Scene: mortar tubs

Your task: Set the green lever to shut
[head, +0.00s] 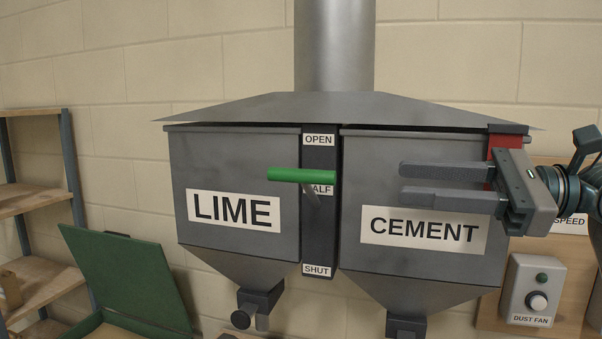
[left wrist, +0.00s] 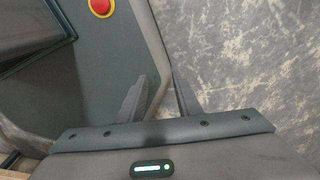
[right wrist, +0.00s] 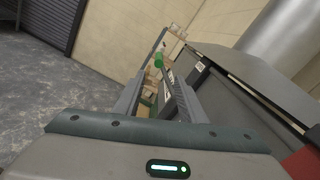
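The green lever (head: 298,175) sticks out from a dark upright plate (head: 320,230) between two grey hoppers. Its green handle lies about level, just above the HALF label and partly over it. OPEN is at the plate's top and SHUT at its bottom. My right gripper (head: 402,183) is in front of the CEMENT hopper, right of the lever, fingers pointing left, open and empty, apart from the lever. In the right wrist view the lever's green end (right wrist: 159,62) shows beyond the fingers.
The LIME hopper (head: 225,165) and CEMENT hopper (head: 420,265) flank the plate, with outlets below. A dust fan switch box (head: 532,290) is at the lower right. A green lidded box (head: 125,275) and shelves (head: 35,205) stand at the left.

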